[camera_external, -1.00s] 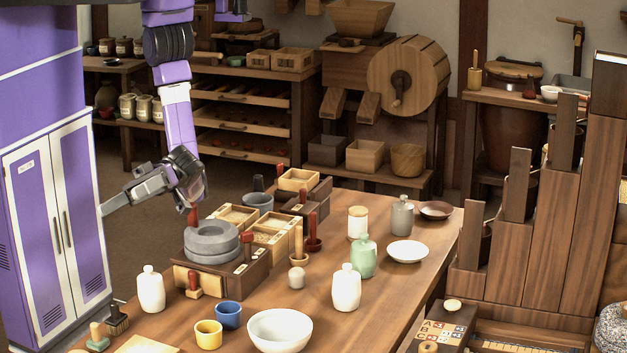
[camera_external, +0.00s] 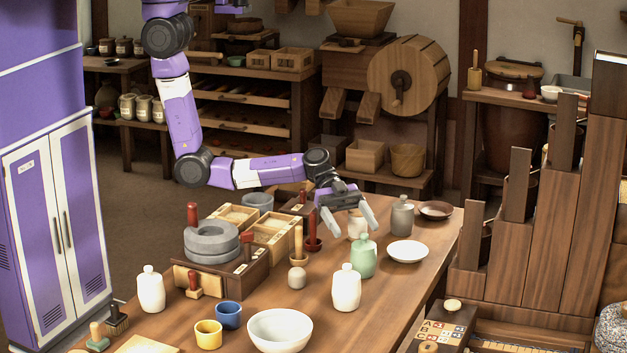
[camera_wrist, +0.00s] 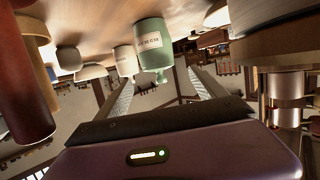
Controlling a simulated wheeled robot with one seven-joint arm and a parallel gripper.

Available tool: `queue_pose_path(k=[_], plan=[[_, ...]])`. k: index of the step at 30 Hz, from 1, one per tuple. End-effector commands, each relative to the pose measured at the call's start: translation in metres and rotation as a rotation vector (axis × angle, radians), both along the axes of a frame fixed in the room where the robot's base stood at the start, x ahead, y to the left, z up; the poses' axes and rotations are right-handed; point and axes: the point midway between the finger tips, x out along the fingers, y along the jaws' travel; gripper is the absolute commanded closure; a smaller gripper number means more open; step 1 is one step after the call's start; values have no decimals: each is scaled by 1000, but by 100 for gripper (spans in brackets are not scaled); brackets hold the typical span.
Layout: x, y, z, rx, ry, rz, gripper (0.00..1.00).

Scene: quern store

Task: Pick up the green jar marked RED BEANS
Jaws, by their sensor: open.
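The green jar (camera_external: 363,258) with a knobbed lid stands upright on the table, left of a white plate. In the wrist view, which is upside down, the green jar (camera_wrist: 153,42) shows beyond and between the fingertips, with a pale label too small to read. A pale canister (camera_external: 357,224) is partly hidden behind the fingers.
A grey jar (camera_external: 402,215) and a white plate (camera_external: 407,252) stand to the right of the green jar. A white jar (camera_external: 346,289) stands in front. A stone quern (camera_external: 211,243) and wooden boxes are to the left.

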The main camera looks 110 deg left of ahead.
Motion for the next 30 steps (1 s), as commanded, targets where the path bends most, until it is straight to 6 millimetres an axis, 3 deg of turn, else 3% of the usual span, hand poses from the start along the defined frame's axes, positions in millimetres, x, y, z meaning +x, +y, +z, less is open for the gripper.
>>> queue_pose_path(k=[16, 26, 30], plan=[[43, -46, -19, 1, -1, -3, 20], [48, -51, -22, 2, -2, -3, 20], [48, -51, -22, 2, -2, -3, 45]])
